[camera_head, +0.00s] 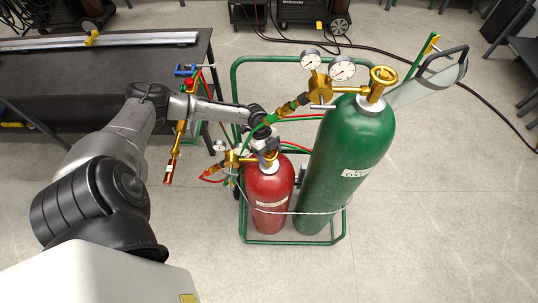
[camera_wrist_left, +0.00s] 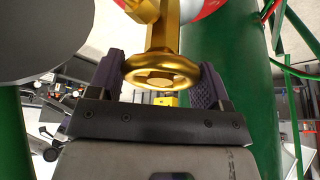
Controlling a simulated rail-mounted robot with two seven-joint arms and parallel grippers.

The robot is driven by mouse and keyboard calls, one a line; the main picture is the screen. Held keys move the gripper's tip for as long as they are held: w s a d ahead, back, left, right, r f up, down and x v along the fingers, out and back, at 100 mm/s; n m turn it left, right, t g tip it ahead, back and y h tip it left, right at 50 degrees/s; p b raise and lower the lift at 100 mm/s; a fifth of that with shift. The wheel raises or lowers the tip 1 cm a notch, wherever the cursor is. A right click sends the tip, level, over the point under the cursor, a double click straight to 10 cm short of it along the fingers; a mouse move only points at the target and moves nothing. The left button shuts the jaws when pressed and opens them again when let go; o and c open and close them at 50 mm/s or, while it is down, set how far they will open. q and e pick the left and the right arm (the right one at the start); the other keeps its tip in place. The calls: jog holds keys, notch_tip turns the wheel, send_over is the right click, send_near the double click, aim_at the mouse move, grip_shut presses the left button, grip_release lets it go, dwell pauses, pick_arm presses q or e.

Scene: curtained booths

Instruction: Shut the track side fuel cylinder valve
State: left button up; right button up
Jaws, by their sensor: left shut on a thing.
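The red fuel cylinder (camera_head: 268,190) stands in the cart, left of the taller green cylinder (camera_head: 345,150). My left gripper (camera_head: 265,140) is over the top of the red cylinder, with the wrist above it. In the left wrist view a brass valve handwheel (camera_wrist_left: 162,72) sits between the two dark fingers of my left gripper (camera_wrist_left: 160,85), which are shut on it. In the head view this handwheel is hidden by my wrist and gripper. My right gripper is in neither view.
Two gauges (camera_head: 342,68) and a brass handwheel (camera_head: 383,75) top the green cylinder. Green and red hoses (camera_head: 300,118) run close to my left wrist. A green cart frame (camera_head: 237,75) surrounds the cylinders.

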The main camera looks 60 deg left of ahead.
pick_arm(q)
jog(key=o, duration=0.9)
jog(key=shift+v, duration=6.9)
jog(key=shift+d, duration=0.1)
